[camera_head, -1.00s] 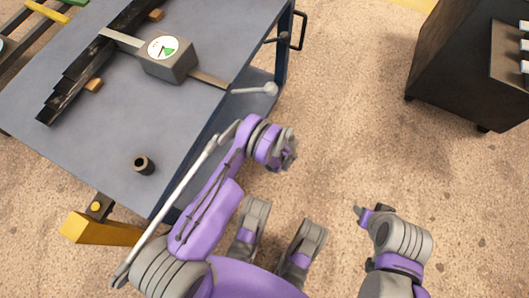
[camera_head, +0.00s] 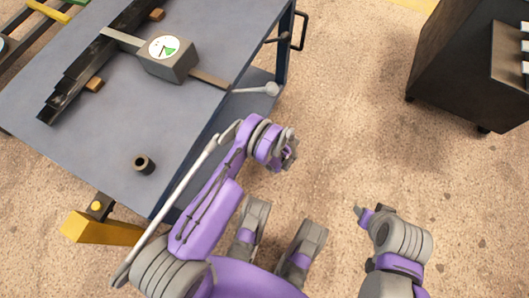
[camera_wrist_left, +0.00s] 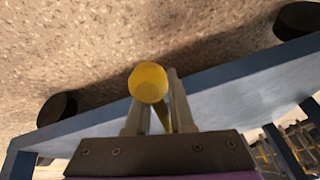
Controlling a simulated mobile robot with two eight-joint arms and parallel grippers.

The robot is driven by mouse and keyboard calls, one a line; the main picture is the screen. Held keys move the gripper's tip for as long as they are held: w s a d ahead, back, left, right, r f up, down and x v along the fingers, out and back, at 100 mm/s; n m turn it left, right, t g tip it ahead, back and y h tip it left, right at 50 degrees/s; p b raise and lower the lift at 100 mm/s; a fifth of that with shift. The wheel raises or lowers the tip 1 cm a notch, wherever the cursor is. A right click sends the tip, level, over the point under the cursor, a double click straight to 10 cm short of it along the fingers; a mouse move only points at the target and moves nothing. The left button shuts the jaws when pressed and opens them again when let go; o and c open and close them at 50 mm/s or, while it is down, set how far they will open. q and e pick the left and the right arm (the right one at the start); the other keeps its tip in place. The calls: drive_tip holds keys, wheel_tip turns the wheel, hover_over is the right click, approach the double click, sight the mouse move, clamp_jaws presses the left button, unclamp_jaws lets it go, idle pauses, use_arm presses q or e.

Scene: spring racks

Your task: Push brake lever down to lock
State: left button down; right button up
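A yellow rounded knob (camera_wrist_left: 148,82) shows in the left wrist view. A short yellow stem lies behind it, between the two fingers of my left gripper (camera_wrist_left: 158,100). The fingers are apart, and the knob overlaps the left finger in the picture. I cannot tell whether they touch it. I take this knob to be the brake lever's end; the head view hides it. In the head view my left gripper (camera_head: 288,155) points down beside the blue-grey cart (camera_head: 85,125). My right gripper (camera_head: 372,213) hangs over the floor at right; its finger opening is unclear.
The cart carries a dark spring rack (camera_head: 85,68), a box with a round dial (camera_head: 170,58) and a small dark cylinder (camera_head: 144,165). A grey ball-ended rod (camera_head: 270,89) sticks out past its edge. A dark cabinet (camera_head: 460,70) stands upper right; floor between is clear.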

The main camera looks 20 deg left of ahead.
use_arm(q)
drive_tip(key=c, duration=0.5)
unclamp_jaws()
drive_tip(key=shift+w+d, duration=0.15)
drive_tip(key=shift+c, duration=0.2)
drive_tip(key=p+v, duration=0.2)
drive_tip(key=v, duration=0.9)
drive_tip(key=shift+p, duration=0.4)
